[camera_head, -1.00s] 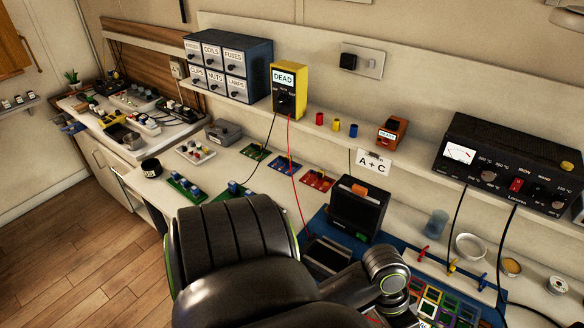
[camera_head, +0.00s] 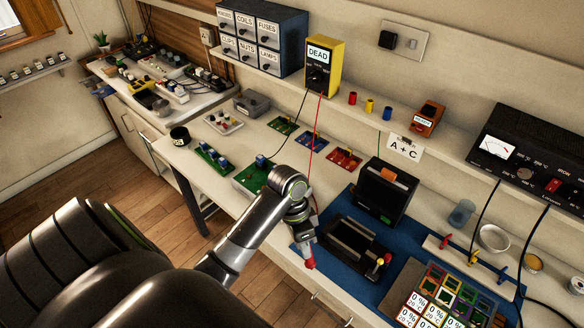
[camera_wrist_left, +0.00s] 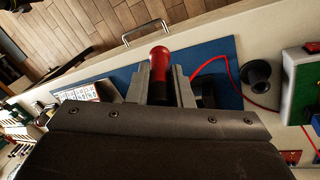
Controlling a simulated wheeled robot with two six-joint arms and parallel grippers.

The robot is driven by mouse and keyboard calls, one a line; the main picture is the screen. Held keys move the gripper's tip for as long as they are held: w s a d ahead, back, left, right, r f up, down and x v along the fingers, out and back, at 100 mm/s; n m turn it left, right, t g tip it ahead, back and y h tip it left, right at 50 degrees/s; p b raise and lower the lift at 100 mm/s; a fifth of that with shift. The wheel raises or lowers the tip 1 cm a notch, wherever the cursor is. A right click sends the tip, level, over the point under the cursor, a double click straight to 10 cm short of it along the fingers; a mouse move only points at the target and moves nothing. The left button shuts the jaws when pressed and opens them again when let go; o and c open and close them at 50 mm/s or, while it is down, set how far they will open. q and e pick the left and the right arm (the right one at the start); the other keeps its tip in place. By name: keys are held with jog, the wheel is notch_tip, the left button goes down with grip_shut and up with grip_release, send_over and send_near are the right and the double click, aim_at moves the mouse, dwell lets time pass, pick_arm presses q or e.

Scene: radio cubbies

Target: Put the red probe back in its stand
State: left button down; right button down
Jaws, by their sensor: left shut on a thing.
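My left gripper (camera_head: 307,254) is shut on the red probe (camera_head: 310,264), above the front edge of the bench at the blue mat's near left corner. In the left wrist view the probe's red rounded end (camera_wrist_left: 160,58) sticks out between the two grey fingers (camera_wrist_left: 160,88). Its other end is hidden. A black cone-shaped holder (camera_wrist_left: 258,74), apparently the stand, is on the bench to the right of the fingers, apart from the probe. I cannot make it out in the head view. A red lead (camera_head: 312,150) hangs from the yellow DEAD meter (camera_head: 323,65). My right gripper is out of view.
The blue mat (camera_head: 335,213) carries a black cradle (camera_head: 352,247) and a dark upright device (camera_head: 383,190). Colored tiles (camera_head: 440,300) lie at the right. A green board (camera_head: 253,178) lies left of my forearm. A drawer handle (camera_wrist_left: 140,30) shows below the bench edge.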

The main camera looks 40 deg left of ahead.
pick_arm(q)
jog(key=w+a+r+m+y+p, duration=0.3)
jog(key=w+a+r+m+p, duration=0.3)
jog(key=w+a+m, duration=0.4)
jog(key=shift+w+r+m+t, duration=0.15)
jog(key=shift+w+m+t, duration=0.15)
jog(key=shift+w+m, duration=1.4)
jog(key=shift+s+a+m, duration=0.1)
jog(key=shift+s+m, duration=0.2)
jog(key=shift+s, duration=0.1)
notch_tip(320, 180, down, 4)
jog(key=shift+r+b, duration=0.15)
jog(key=shift+b, duration=0.2)
